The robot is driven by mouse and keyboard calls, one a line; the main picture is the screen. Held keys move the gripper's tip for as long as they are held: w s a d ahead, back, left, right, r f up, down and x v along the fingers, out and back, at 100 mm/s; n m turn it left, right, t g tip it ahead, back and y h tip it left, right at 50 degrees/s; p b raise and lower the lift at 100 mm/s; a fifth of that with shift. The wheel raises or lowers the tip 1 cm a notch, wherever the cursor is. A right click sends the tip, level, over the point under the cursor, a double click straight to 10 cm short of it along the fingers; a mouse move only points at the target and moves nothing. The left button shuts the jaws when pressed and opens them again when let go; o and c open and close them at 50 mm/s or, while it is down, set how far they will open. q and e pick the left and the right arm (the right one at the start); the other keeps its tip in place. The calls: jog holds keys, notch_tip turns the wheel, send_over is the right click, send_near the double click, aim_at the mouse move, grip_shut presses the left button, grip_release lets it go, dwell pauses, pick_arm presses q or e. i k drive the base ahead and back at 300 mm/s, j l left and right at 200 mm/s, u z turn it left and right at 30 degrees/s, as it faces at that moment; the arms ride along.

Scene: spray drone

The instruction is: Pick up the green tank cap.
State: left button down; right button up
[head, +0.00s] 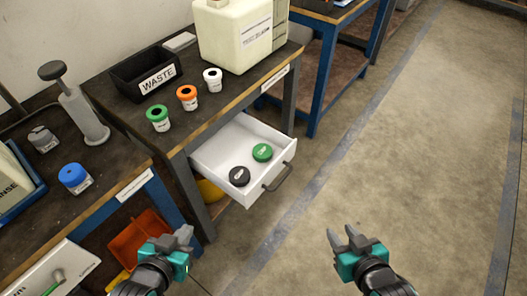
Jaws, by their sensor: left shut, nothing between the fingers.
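The green tank cap (262,152) lies in the open white drawer (222,157) under the bench, at the drawer's back right. A black cap (239,176) lies in front of it, a little to the left. My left gripper (185,236) is shut and empty, below and left of the drawer. My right gripper (343,240) is open and empty, over the floor to the right of and below the drawer. Neither gripper touches a cap.
On the bench stand green-, orange- and white-topped bottles (187,97), a black waste bin (146,75) and a large cream canister (237,35). The drawer handle (280,177) juts out in front. An orange bin (140,238) is low at left. The floor (400,170) at right is clear.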

aim_at(262, 153)
jog(key=i+l, duration=0.15)
jog(key=l, duration=0.15)
jog(key=i+l, duration=0.15)
jog(key=l, duration=0.2)
jog(key=l+u, duration=0.15)
jog(key=u, duration=1.45)
jog(key=i+l, duration=0.05)
